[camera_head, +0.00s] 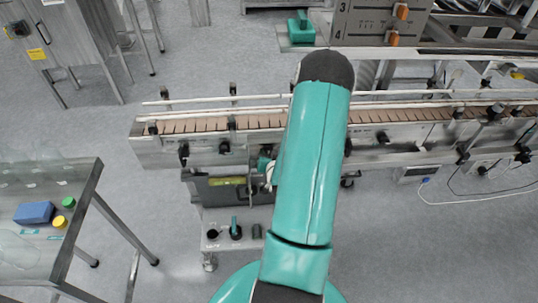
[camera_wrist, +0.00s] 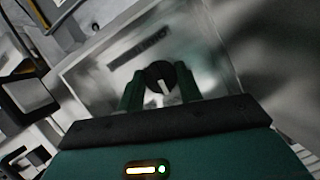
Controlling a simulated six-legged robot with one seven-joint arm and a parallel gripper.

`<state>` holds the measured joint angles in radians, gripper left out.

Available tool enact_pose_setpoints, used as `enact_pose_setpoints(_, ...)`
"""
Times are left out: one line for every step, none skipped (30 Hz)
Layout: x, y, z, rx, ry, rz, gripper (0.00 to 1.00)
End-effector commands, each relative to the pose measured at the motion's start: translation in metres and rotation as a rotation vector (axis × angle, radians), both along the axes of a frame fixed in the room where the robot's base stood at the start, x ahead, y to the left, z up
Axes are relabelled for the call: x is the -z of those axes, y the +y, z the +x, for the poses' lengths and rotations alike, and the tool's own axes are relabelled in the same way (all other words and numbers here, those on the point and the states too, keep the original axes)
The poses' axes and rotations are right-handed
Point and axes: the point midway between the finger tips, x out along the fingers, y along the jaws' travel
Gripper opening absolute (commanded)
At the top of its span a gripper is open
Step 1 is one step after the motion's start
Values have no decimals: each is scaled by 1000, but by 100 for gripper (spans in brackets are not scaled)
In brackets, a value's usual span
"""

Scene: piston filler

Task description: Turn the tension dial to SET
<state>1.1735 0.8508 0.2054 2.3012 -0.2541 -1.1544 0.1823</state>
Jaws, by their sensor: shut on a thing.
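The tension dial (camera_wrist: 154,72) is a round black knob with a white pointer mark. It sits on a pale metal plate (camera_wrist: 95,75) in the wrist view, below a dark label strip (camera_wrist: 138,48) too blurred to read. My gripper (camera_wrist: 160,82) has its two green fingers on either side of the dial, shut on it. The white mark runs roughly up and down in the tilted wrist picture. I cannot tell whether it is at SET.
A conveyor (camera_head: 400,132) crosses the head view behind my arm. A low stand (camera_head: 220,240) with small parts is below it. A table (camera_head: 85,195) at left holds a blue block (camera_head: 34,213) and green and yellow caps. Grey floor is open between them.

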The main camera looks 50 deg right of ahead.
Motion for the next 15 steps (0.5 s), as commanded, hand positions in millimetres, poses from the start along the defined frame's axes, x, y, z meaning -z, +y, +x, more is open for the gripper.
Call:
enact_pose_setpoints(0,-1,0,2,-17,13,12)
enact_pose_setpoints(0,-1,0,1,-28,22,12)
enact_pose_setpoints(0,-1,0,1,-45,37,12)
enact_pose_setpoints(0,-2,-1,2,-60,49,12)
enact_pose_setpoints(0,-2,-1,1,-75,62,12)
enact_pose_setpoints(0,-2,-1,2,-96,81,12)
enact_pose_setpoints(0,-2,-1,1,-114,96,12)
enact_pose_setpoints(0,-2,-1,3,-132,113,12)
enact_pose_setpoints(0,-2,-1,1,-157,135,12)
enact_pose_setpoints(0,-2,-1,2,-176,152,12)
enact_pose_setpoints(1,-2,-2,2,-195,169,12)
enact_pose_setpoints(1,-2,-2,3,-221,193,12)
enact_pose_setpoints(1,-2,-2,2,-241,209,12)
enact_pose_setpoints(0,-2,-2,2,-261,226,12)
enact_pose_setpoints(0,-2,-2,2,-287,249,12)
